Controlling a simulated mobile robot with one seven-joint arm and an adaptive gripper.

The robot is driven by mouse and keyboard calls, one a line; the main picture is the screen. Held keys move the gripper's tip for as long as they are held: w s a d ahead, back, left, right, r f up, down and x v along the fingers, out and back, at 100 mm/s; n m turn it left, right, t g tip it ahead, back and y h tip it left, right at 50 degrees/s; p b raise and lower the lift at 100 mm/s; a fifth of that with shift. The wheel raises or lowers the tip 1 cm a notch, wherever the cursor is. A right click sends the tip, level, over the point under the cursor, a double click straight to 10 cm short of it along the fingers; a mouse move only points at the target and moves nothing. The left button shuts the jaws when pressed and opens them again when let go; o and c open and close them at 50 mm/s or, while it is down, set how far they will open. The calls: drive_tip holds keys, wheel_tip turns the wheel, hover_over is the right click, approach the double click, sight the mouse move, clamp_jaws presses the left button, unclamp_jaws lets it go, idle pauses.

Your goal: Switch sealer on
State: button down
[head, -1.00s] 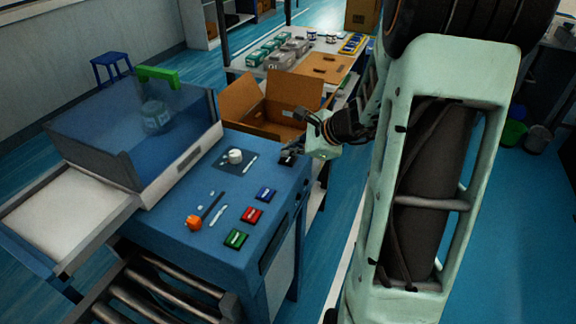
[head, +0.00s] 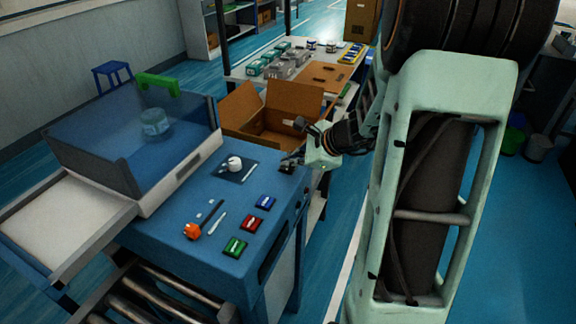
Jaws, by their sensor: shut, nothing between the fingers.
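A white knob (head: 233,164) and an orange-tipped lever (head: 193,231) are further left. My gripper (head: 290,160) is shut and empty, with its fingertips at the black switch and partly covering it. I cannot tell whether they touch it, or which way the switch is set.
An open cardboard box (head: 262,125) stands just behind the panel, close to my gripper. A table (head: 240,72) with small boxes is beyond it. A roller conveyor (head: 150,300) is at the front left. A clear jar (head: 154,122) shows through the lid. Blue floor is open at right.

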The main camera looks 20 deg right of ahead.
sight(289, 170)
drive_tip(key=shift+f, duration=0.1)
idle(0.5)
drive_tip(key=shift+f+b, duration=0.4)
drive_tip(key=shift+b, duration=0.25)
drive_tip(key=shift+r, duration=0.4)
wheel_tip(289, 170, up, 6)
drive_tip(key=p, duration=0.5)
drive_tip(key=shift+r, duration=0.1)
idle(0.4)
